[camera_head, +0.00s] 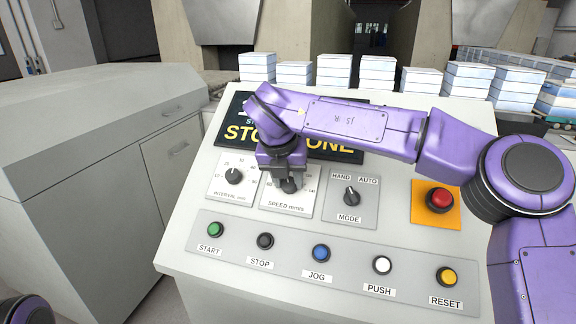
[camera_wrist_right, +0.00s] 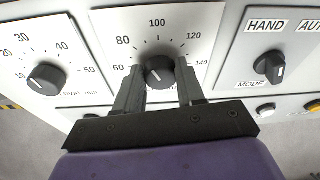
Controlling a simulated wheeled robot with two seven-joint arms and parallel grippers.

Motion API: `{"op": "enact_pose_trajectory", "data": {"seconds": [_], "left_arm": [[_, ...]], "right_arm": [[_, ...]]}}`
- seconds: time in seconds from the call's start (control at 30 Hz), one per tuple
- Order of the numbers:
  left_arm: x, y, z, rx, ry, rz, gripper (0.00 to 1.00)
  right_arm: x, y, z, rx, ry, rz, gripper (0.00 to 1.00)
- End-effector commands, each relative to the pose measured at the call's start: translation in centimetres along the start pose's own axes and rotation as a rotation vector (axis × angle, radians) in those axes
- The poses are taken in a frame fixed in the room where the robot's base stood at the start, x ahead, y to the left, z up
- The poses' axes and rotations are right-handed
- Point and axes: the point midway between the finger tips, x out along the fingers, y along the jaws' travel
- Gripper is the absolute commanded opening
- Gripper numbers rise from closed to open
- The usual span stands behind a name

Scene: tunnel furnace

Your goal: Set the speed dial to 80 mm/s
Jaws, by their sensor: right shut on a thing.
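The speed dial is a round black knob on a white plate (camera_head: 300,207) marked SPEED mm/s. In the right wrist view the knob (camera_wrist_right: 159,71) sits below a printed scale with 60, 80, 100, 120 and 140. My right gripper (camera_head: 288,185) is at the dial, with one finger on each side of the knob, and is shut on it. It also shows in the right wrist view (camera_wrist_right: 160,88). I cannot clearly tell which number the knob points at. In the head view the gripper hides much of the scale. My left gripper is not in view.
The interval dial (camera_head: 234,176) is left of the speed dial and the mode switch (camera_head: 351,196) is right of it. A red button (camera_head: 440,198) on orange stands further right. A row of push buttons, including the blue JOG button (camera_head: 321,253), runs below.

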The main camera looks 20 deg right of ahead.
Motion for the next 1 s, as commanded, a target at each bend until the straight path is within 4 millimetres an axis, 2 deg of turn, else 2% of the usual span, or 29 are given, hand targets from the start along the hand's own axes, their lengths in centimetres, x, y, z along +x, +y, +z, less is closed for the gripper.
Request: {"op": "enact_pose_trajectory", "data": {"seconds": [0.03,0.1,0.4,1.0], "left_arm": [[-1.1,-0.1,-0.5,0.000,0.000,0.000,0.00],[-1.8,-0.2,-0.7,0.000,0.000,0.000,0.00],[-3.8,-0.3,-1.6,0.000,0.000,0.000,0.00],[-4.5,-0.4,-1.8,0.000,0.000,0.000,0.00]], "right_arm": [[-0.7,0.0,0.4,-0.036,-0.003,-0.006,0.08],[-0.7,0.1,0.3,-0.089,-0.003,-0.017,0.08],[-0.5,0.2,0.3,-0.257,-0.006,-0.050,0.08],[-0.2,0.3,0.2,-0.329,-0.011,-0.065,0.08]]}}
